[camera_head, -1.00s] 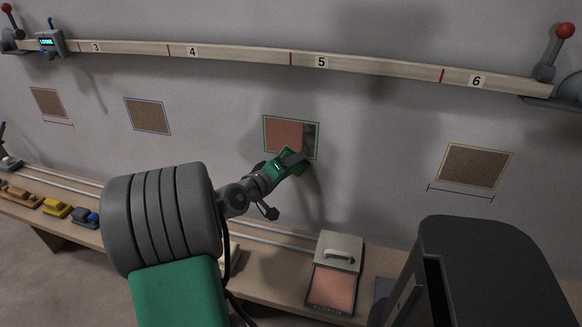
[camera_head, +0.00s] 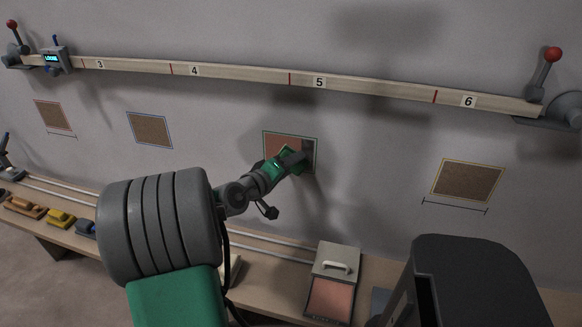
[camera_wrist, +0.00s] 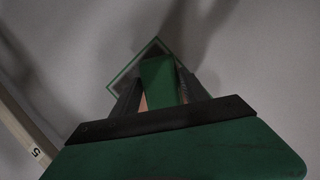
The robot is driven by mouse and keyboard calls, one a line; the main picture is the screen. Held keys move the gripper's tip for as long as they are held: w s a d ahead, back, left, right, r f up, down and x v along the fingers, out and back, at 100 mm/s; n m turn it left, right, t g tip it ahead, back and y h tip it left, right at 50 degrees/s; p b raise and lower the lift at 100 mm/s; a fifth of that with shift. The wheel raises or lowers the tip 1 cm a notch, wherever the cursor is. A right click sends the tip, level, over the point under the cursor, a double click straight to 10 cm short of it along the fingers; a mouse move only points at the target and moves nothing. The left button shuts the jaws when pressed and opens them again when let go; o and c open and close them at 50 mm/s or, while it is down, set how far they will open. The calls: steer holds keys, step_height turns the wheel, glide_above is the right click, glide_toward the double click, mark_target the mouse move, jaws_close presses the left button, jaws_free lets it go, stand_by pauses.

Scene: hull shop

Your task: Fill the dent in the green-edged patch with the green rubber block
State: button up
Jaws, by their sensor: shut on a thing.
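The green-edged patch (camera_head: 283,140) is on the grey wall under the number 5. Its surface is pinkish, with a darker area at the right that may be shadow. My gripper (camera_head: 303,158) is in front of the patch's lower right part. In the wrist view, my gripper (camera_wrist: 155,95) is shut on the green rubber block (camera_wrist: 158,78), which points at the patch. The patch's green edge and dark surface (camera_wrist: 150,55) show beyond the block. I cannot tell whether the block touches the patch. The dent is hidden or too dark to make out.
A numbered wooden batten (camera_head: 240,75) spans the wall above, with red-knobbed clamps (camera_head: 545,75) at its ends. Blue-edged (camera_head: 150,130), red-edged (camera_head: 54,116) and yellow-edged (camera_head: 467,180) patches flank mine. Below, a bench holds a pink-filled tray (camera_head: 331,299) and several tools (camera_head: 60,217).

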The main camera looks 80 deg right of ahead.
mark_target(299, 136)
steer(key=shift+d+r+p, duration=0.15)
steer(key=shift+r+p, duration=2.5)
steer(key=shift+r, duration=1.45)
steer(key=f+b, duration=0.5)
steer(key=f, duration=0.1)
steer(key=f+b, duration=0.6)
steer(key=f, duration=0.1)
steer(key=shift+a+f, duration=0.2)
steer(key=shift+f, duration=0.1)
steer(key=shift+r, duration=0.1)
steer(key=o, duration=0.7)
steer(key=shift+c, duration=0.2)
steer(key=c, duration=0.7)
steer(key=shift+o, duration=0.2)
steer(key=shift+a, duration=0.1)
steer(key=shift+a, duration=0.55)
steer(key=shift+w, duration=0.1)
